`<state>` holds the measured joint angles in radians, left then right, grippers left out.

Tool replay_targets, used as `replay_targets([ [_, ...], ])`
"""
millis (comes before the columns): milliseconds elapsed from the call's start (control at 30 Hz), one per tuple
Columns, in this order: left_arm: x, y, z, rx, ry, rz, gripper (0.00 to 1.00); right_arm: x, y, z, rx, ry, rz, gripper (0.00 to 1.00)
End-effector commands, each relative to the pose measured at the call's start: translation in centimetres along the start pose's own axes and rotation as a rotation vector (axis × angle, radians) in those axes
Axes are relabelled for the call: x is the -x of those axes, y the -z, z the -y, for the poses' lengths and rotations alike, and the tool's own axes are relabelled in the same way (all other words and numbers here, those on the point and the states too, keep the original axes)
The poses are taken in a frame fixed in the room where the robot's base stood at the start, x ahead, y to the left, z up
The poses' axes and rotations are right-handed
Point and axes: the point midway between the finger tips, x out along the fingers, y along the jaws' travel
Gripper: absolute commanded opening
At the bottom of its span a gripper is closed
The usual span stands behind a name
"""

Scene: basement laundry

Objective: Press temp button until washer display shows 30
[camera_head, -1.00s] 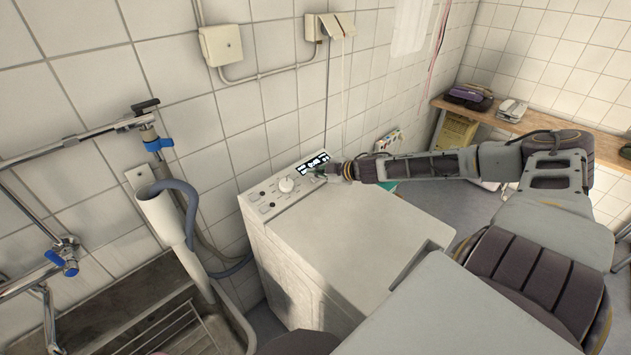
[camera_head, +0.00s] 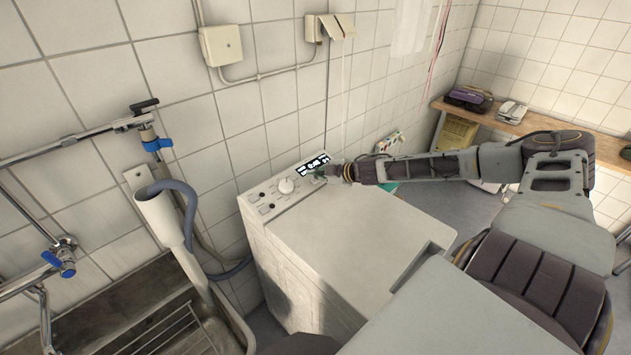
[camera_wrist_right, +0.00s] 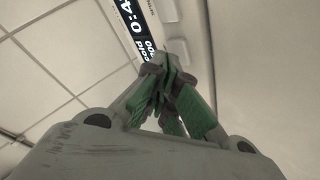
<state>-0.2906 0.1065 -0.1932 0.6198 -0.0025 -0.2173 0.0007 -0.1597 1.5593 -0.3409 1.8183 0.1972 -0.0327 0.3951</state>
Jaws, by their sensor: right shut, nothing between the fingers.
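The white washer (camera_head: 345,245) stands against the tiled wall. Its control panel (camera_head: 262,195) along the back edge carries a round knob (camera_head: 286,186), small buttons and a lit display (camera_head: 312,164). In the right wrist view the display (camera_wrist_right: 132,22) is partly cut off and reads "cold", with part of a number ending in 00 and a time starting 0:4. My right gripper (camera_head: 320,174) is shut and empty, its tips at the panel just below the display. In the wrist view its green-padded fingers (camera_wrist_right: 165,72) hide the spot under them, so I cannot tell whether they touch a button.
A metal sink (camera_head: 160,325) with a grey drain pipe (camera_head: 165,218) and hose is left of the washer. Taps (camera_head: 62,258) are on the left wall. A wooden bench (camera_head: 530,128) with small items stands at the back right. The washer top is clear.

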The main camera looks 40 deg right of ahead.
Motion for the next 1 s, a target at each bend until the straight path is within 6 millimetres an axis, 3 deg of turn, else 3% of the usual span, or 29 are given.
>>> replay_targets([
  [1000,-0.77,-0.09,-0.04,0.000,0.000,0.000,0.66,-0.22,-0.16,0.16,0.000,0.000,0.000,0.00],
])
